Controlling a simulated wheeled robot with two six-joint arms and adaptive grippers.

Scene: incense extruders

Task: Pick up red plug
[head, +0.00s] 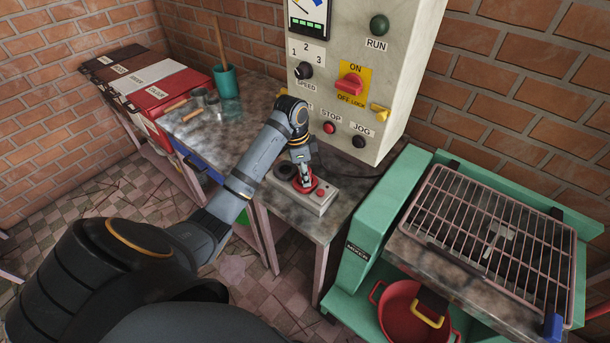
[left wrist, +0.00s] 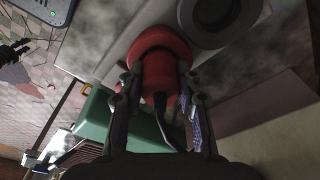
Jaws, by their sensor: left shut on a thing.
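The red plug (left wrist: 160,70) sits between the two fingers of my left gripper in the left wrist view, with a dark cable coming from it. My left gripper (left wrist: 157,95) is shut on it, one finger on each side. In the head view my left gripper (head: 304,180) points down over a small pale power strip (head: 322,202) on the table, with the red of the plug (head: 306,186) showing at its tips. I cannot tell whether the plug is seated in the strip or lifted. My right gripper is not in view.
A dark ring-shaped part (head: 286,171) is beside the plug. The control cabinet (head: 345,110) stands close behind. A green frame with a wire rack (head: 490,235) is on the right. A teal cup (head: 225,80) and small tools are at the table's far left.

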